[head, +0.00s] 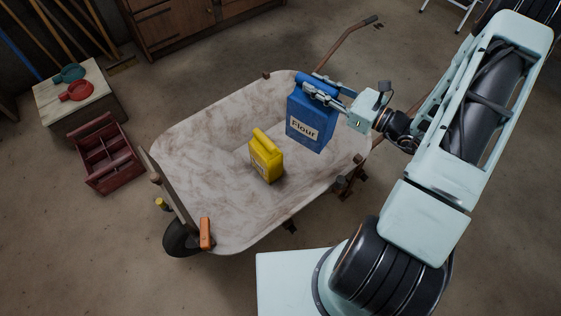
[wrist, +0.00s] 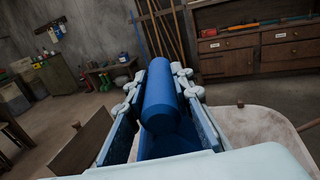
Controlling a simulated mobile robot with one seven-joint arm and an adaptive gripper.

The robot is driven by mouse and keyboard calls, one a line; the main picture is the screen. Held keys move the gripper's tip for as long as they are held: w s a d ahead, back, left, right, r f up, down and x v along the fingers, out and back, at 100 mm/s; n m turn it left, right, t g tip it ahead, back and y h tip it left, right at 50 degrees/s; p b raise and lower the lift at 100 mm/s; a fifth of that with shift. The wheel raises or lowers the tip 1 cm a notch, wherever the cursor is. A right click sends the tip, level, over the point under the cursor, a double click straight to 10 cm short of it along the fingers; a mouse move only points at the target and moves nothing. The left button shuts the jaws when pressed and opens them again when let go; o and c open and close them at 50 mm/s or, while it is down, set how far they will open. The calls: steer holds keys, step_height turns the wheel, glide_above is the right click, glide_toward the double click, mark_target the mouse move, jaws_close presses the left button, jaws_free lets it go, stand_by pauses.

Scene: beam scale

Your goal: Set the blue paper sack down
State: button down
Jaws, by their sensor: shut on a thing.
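The blue paper sack (head: 308,118), labelled "Flour", is in the head view over the right part of the wheelbarrow tray (head: 190,160). My gripper (head: 312,90) is shut on the sack's rolled top, and the sack hangs nearly upright below it. I cannot tell for sure whether its base clears the tray. In the wrist view the blue roll (wrist: 162,95) sits between the two fingers of my gripper (wrist: 160,82). The sack's lower part is mostly hidden there.
A yellow sack (head: 266,156) stands in the tray, left of the blue one. An orange clamp-like thing (head: 205,233) is at the tray's near rim. The tray's left part is bare. A red divided crate (head: 105,155) and a small table (head: 55,103) with red and teal dishes stand left.

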steer(key=w+d+f+m+t+h+b, duration=0.1)
steer(key=w+f+m+t+h+b, duration=0.1)
steer(key=f+b, duration=0.8)
steer(key=w+d+f+m+t+h+b, duration=0.1)
steer(key=w+d+f+h+b, duration=0.15)
steer(key=f+b, duration=0.7)
steer(key=w+a+f+b, duration=0.3)
steer(key=w+f+b, duration=0.2)
steer(key=w+f, duration=0.9)
steer(key=shift+a+f+y, duration=0.2)
steer(key=shift+f+y, duration=0.1)
steer(key=shift+y, duration=0.15)
steer(key=c, duration=2)
jaws_free()
steer(key=shift+s+f, duration=0.15)
steer(key=shift+f, duration=0.25)
steer(key=o, duration=0.3)
